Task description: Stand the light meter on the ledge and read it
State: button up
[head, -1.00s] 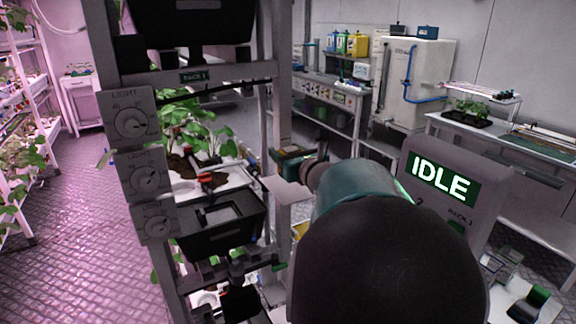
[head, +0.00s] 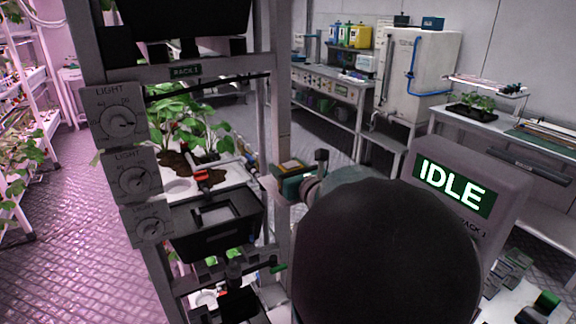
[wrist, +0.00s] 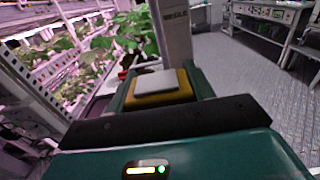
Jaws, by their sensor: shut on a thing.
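The light meter (wrist: 160,86) looks like a small yellow block with a pale white-grey top in the wrist view. My gripper (wrist: 158,92) is shut on it, with a teal finger on each side. In the head view the meter (head: 289,166) is a small yellowish patch at my gripper (head: 292,178), beside the rack's front right post. Most of my gripper is hidden there behind my dark arm link. A pale plate edge (head: 270,185), perhaps the ledge, shows left of my gripper by that post. I cannot tell whether the meter touches it.
The rack (head: 283,110) holds leafy plants, a black bin (head: 215,222) and several LIGHT dials (head: 127,176). A screen reading IDLE (head: 453,187) stands to the right. Benches (head: 335,88) line the back, with open floor before them.

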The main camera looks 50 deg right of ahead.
jog(key=shift+s+d, duration=0.1)
jog(key=shift+f, duration=0.1)
jog(key=o, duration=1.1)
jog(key=shift+o, duration=0.2)
jog(key=shift+s, duration=0.15)
jog(key=v, duration=0.7)
